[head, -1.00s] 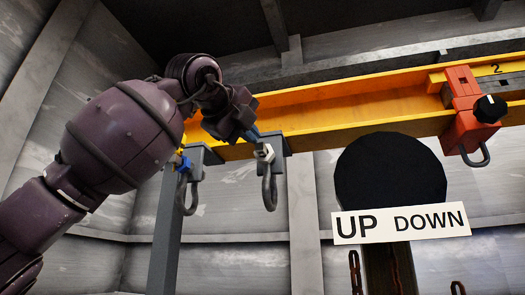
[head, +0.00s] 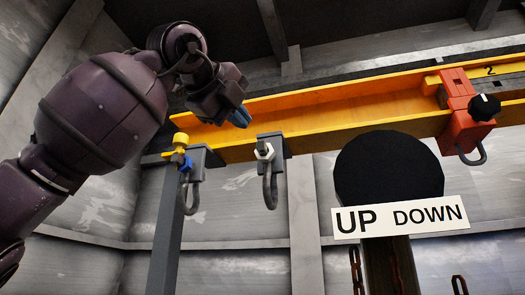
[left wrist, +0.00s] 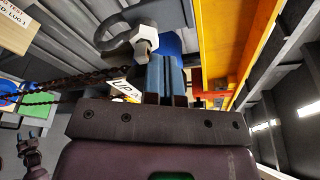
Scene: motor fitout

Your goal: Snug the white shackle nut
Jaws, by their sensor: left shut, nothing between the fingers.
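The white shackle nut (head: 264,151) sits at the top of a grey shackle (head: 270,188) on a grey bracket under the yellow beam. The nut also shows in the left wrist view (left wrist: 146,40), with the shackle bow (left wrist: 118,32) beside it. My left gripper (head: 240,117) has blue fingers, which are shut and empty. In the head view it is above and left of the nut, apart from it. In the left wrist view the closed fingers (left wrist: 163,68) lie just below and right of the nut in the picture.
A second shackle (head: 190,195) hangs at left with a blue nut (head: 181,161) and a yellow piece (head: 181,143). The yellow beam (head: 330,105) runs above. A red trolley (head: 455,120) with a black knob (head: 486,107) is at right. An UP/DOWN sign (head: 400,217) hangs below a black disc.

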